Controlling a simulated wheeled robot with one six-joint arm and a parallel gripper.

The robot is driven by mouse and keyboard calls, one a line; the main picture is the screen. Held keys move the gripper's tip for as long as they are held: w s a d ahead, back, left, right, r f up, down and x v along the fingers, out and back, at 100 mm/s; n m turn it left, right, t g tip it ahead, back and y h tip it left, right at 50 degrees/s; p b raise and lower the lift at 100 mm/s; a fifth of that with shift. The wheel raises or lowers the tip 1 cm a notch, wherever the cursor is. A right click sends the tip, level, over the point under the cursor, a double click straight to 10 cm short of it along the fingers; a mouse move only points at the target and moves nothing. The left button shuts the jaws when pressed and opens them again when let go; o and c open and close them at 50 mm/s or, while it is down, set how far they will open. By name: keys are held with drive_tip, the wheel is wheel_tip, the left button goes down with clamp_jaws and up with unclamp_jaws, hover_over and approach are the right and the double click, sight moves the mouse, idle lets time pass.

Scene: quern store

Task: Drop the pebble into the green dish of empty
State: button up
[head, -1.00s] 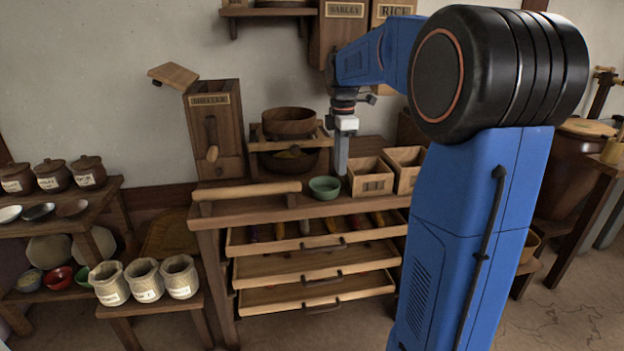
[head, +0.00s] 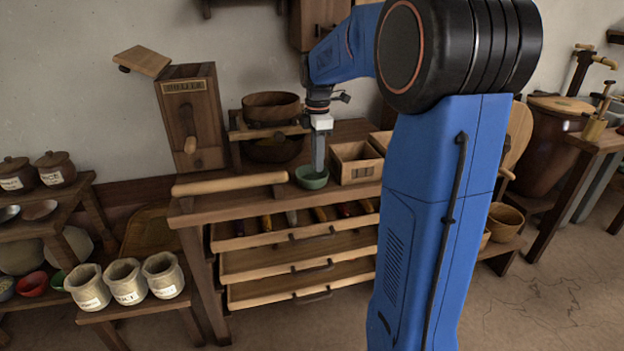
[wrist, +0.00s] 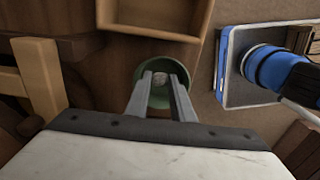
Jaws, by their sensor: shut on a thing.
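The green dish (head: 309,184) is a small bowl on the bench top, left of a wooden box. My gripper (head: 318,168) points straight down, its fingertips at the dish in the head view. In the wrist view the round green rim (wrist: 140,97) surrounds my fingertips (wrist: 160,80). A small grey pebble (wrist: 160,78) shows between the fingertips, over the middle of the dish. My gripper is shut on it. I cannot tell how high the tips are above the dish bottom. The head view hides the pebble.
Wooden boxes (head: 355,173) stand right of the dish. A wooden rack with bowls (head: 271,108) is behind it, and a rolling pin (head: 228,183) lies at the left. Several drawers (head: 297,262) are pulled out below. Cloth sacks (head: 126,283) stand on a low stool.

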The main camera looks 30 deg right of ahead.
drive_tip(key=shift+f, duration=0.25)
drive_tip(key=o, duration=1.1)
drive_tip(key=shift+r, duration=0.1)
wheel_tip(320, 180, up, 17)
drive_tip(key=shift+r, duration=0.1)
